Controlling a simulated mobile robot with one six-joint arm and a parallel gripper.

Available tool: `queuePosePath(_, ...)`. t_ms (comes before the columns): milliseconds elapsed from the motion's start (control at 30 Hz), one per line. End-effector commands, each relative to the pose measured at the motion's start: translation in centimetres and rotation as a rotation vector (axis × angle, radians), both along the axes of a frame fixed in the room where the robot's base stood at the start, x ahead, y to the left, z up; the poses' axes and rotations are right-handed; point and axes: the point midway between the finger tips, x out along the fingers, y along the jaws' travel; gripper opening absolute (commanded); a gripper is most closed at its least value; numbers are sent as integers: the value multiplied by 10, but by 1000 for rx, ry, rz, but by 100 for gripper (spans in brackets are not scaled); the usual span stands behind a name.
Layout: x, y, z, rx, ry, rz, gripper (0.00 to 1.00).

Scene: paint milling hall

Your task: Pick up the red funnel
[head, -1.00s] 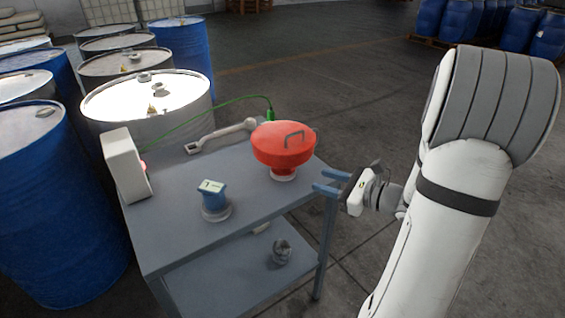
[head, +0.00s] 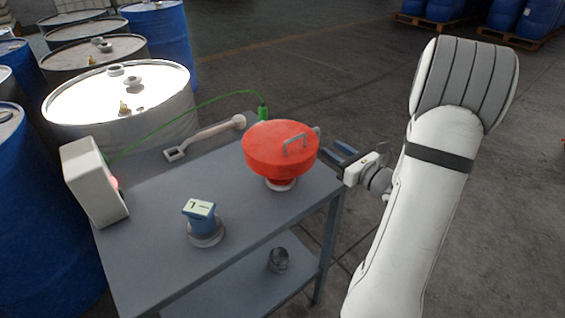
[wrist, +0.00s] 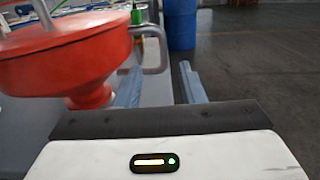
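The red funnel (head: 281,151) stands on the right end of the grey cart's top (head: 165,260), on a small pale base. It has a lidded round body with a grey handle on top and another at its side. In the wrist view the funnel (wrist: 65,55) fills the upper left, with the side handle (wrist: 153,48) just ahead of my fingers. My gripper (head: 334,156) is open and empty, just right of the funnel. Its two blue fingers also show in the wrist view (wrist: 160,86), apart, with the funnel body to their left. I cannot tell whether a finger touches the funnel.
A blue device with a small display (head: 201,216) and a white box (head: 95,182) stand on the cart. A pale wrench-like tool (head: 205,137) lies at its back edge, near a green cable. Drums (head: 130,100) crowd the left.

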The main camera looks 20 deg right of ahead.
Motion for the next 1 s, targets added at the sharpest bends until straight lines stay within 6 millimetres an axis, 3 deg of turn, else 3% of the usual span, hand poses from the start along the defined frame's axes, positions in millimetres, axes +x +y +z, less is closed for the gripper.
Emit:
queuePosePath(333, 44, 11, -1, -1, 0, -5, 36)
queuePosePath(667, 49, 12, -1, -1, 0, -9, 35)
queuePosePath(1000, 49, 11, -1, -1, 0, -9, 7)
